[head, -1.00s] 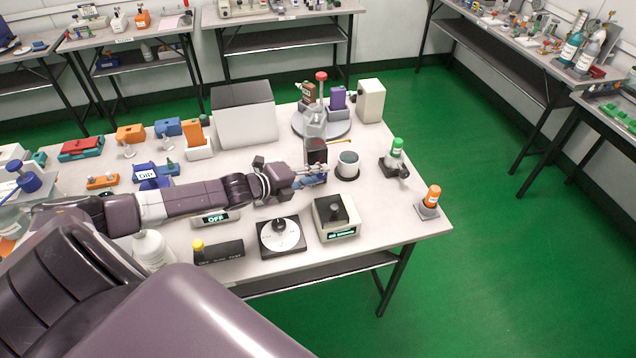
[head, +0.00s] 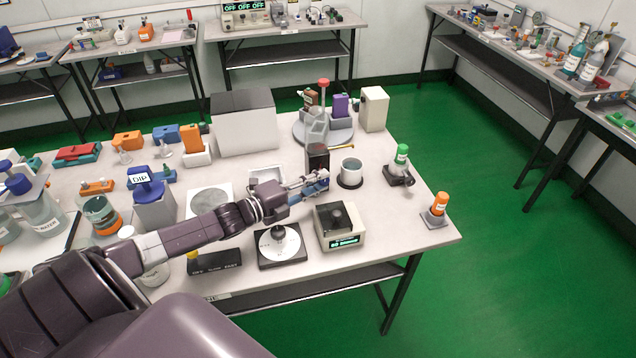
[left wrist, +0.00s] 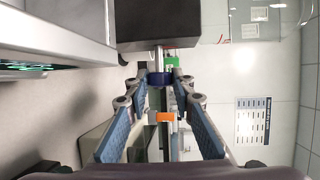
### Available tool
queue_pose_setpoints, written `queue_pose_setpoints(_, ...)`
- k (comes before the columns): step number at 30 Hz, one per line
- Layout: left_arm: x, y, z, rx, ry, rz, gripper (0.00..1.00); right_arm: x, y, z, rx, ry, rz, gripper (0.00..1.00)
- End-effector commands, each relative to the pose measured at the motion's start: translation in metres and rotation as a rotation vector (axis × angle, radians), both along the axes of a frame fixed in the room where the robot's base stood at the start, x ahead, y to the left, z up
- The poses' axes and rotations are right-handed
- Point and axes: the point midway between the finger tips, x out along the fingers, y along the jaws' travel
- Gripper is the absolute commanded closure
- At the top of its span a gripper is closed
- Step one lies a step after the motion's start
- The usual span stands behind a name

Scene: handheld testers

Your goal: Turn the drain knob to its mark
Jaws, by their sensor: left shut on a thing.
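A dark box (head: 317,157) stands upright on the table, left of a pale round cup. In the left wrist view the dark box (left wrist: 158,24) fills the top middle, and a short metal shaft runs from it to a small blue knob (left wrist: 158,79), which I take for the drain knob. My left gripper (head: 321,182) is at the foot of the box. In the left wrist view its blue-padded fingers (left wrist: 160,85) close in on both sides of the knob. The knob's mark cannot be made out. My right gripper is not in view.
The cup (head: 350,172) stands close to the right of the gripper. A beige device with a lit display (head: 341,227) and a dial plate (head: 281,246) lie in front. A green-capped bottle (head: 402,153) and an orange-capped one (head: 439,204) stand near the right edge.

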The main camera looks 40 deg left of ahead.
Motion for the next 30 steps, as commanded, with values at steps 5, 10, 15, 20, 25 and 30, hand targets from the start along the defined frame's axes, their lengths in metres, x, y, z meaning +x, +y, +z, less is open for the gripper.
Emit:
queue_pose_setpoints(5,0.000,0.000,-0.001,0.001,0.004,0.001,0.72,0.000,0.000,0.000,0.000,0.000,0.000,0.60)
queue_pose_setpoints(10,0.000,0.000,-0.001,0.001,0.003,0.001,0.60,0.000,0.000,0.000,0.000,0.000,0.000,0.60)
queue_pose_setpoints(15,0.000,0.000,0.000,0.002,0.002,0.000,0.60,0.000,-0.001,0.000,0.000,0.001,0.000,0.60)
queue_pose_setpoints(20,-0.004,0.001,0.000,0.001,0.002,0.000,0.60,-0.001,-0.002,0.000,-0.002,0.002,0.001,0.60)
queue_pose_setpoints(25,-0.021,0.006,0.000,0.002,0.005,0.000,0.60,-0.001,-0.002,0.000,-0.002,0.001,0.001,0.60)
queue_pose_setpoints(30,-0.044,0.014,0.002,0.001,0.006,0.000,0.60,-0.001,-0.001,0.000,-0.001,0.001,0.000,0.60)
